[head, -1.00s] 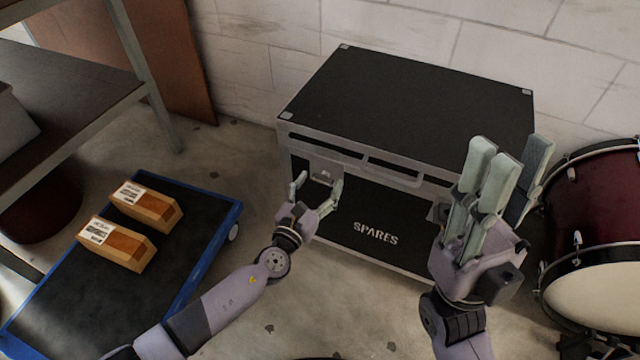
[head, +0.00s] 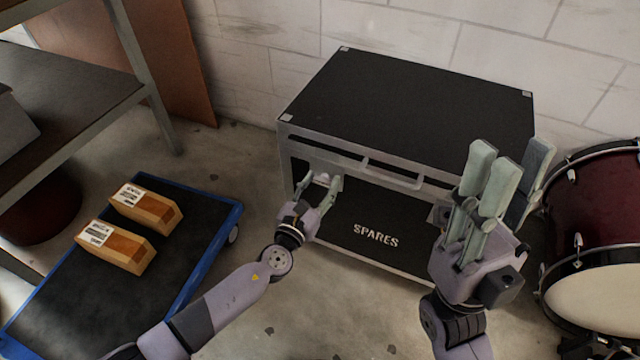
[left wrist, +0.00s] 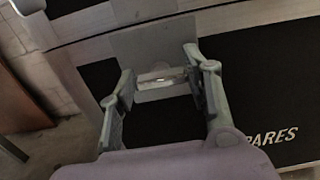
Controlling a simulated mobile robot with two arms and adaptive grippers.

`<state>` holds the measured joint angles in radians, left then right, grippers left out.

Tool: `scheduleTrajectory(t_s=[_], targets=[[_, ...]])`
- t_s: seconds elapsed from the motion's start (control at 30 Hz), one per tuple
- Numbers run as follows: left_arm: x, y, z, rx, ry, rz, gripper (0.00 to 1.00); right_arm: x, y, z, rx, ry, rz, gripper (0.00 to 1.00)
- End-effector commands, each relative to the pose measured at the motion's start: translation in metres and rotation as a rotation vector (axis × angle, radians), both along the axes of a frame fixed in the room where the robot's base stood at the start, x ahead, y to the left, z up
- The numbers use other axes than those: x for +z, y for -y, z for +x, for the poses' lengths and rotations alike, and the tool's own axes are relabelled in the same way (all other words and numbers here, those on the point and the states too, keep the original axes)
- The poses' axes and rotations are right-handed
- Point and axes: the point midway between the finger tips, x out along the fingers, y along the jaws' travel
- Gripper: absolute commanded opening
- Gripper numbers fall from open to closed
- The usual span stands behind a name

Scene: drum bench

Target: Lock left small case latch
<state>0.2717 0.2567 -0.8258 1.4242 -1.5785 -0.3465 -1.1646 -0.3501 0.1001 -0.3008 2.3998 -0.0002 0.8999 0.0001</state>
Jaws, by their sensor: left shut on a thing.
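The black spares case (head: 410,100) stands against the wall, its grey rim and "SPARES" front facing me. The left small latch (head: 322,178) is a pale metal piece on the front, below the lid seam. It also shows in the left wrist view (left wrist: 160,76), between my fingers. My left gripper (head: 319,184) is at the case front, shut on this latch with a finger on each side. The fingers partly hide it, and I cannot tell whether it is locked. My right gripper (head: 508,165) is open and empty, fingers up, in front of the case's right side, hiding part of it.
A blue-edged trolley (head: 200,260) with two labelled wooden blocks (head: 145,205) is on the left. A red drum (head: 600,210) is close on the right of my right gripper. The floor before the case is clear.

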Motion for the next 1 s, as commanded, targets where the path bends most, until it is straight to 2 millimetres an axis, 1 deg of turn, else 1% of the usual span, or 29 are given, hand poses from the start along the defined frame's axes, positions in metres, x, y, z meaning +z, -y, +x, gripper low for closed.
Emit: scheduleTrajectory(t_s=[0.03, 0.13, 0.47, 0.67, 1.0], targets=[[0.0, 0.0, 0.0, 0.0, 0.0, 0.0, 0.24, 0.0, 0.0, 0.0, 0.0, 0.0, 0.0, 0.3], [0.0, 0.0, 0.0, 0.0, 0.0, 0.0, 0.17, 0.0, 0.0, 0.0, 0.0, 0.0, 0.0, 0.3], [-0.001, 0.0, 0.0, 0.0, -0.018, -0.043, 0.17, -0.004, 0.0, 0.0, 0.0, 0.0, 0.0, 0.3], [-0.002, 0.0, 0.001, 0.0, -0.065, -0.149, 0.17, -0.013, 0.0, 0.0, -0.001, 0.0, 0.0, 0.3], [-0.002, -0.002, 0.001, 0.0, -0.189, -0.432, 0.17, -0.03, 0.0, 0.0, -0.001, -0.003, 0.0, 0.3]])
